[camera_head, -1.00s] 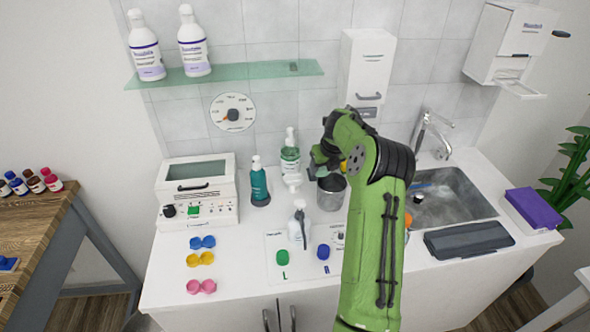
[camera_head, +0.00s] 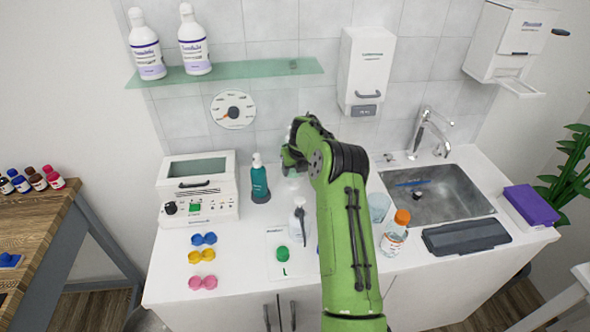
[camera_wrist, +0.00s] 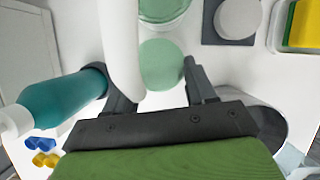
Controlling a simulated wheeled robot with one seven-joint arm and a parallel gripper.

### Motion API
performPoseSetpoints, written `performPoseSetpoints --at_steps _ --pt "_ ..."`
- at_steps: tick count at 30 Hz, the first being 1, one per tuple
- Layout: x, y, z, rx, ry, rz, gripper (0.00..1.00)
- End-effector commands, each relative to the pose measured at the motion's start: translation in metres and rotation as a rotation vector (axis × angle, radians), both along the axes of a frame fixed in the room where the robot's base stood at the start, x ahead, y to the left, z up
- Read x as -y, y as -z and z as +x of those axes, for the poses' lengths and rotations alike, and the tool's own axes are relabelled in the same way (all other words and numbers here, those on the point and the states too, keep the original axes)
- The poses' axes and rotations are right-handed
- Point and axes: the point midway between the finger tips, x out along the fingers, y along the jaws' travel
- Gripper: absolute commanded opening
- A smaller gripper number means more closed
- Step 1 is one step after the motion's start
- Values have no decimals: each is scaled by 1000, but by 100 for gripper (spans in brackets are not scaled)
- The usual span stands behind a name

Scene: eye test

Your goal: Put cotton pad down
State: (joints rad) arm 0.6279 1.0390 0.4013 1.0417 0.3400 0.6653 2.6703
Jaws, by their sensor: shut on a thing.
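A pale green round pad (camera_wrist: 162,65), which I take for the cotton pad, sits between the two fingertips of my gripper (camera_wrist: 158,78). My gripper is shut on its edges. A white curved spout (camera_wrist: 121,50) crosses in front of the left finger and hides part of it. Behind the pad stands a clear green vessel (camera_wrist: 165,8). In the head view my gripper (camera_head: 291,160) is over the back of the counter, right of the teal pump bottle (camera_head: 259,182); the pad is too small to make out there.
A steel cup (camera_wrist: 268,122) is close on the right. A white disc (camera_wrist: 239,18) on a dark square is at upper right. An orange-capped bottle (camera_head: 395,235) and the sink (camera_head: 437,195) are right of my arm.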

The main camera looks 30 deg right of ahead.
Motion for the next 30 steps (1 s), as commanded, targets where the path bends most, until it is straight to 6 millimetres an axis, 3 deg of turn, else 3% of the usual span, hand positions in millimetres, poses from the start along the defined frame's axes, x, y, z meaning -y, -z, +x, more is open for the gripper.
performPoseSetpoints --at_steps 6,7,12,22,30 --pt "0 8 0 0 0 0 23" --pt "0 7 0 0 0 0 58" --pt "0 6 0 0 0 0 81" --pt "0 -2 0 0 -1 0 81" --pt "-7 -65 -25 2 0 -3 81"
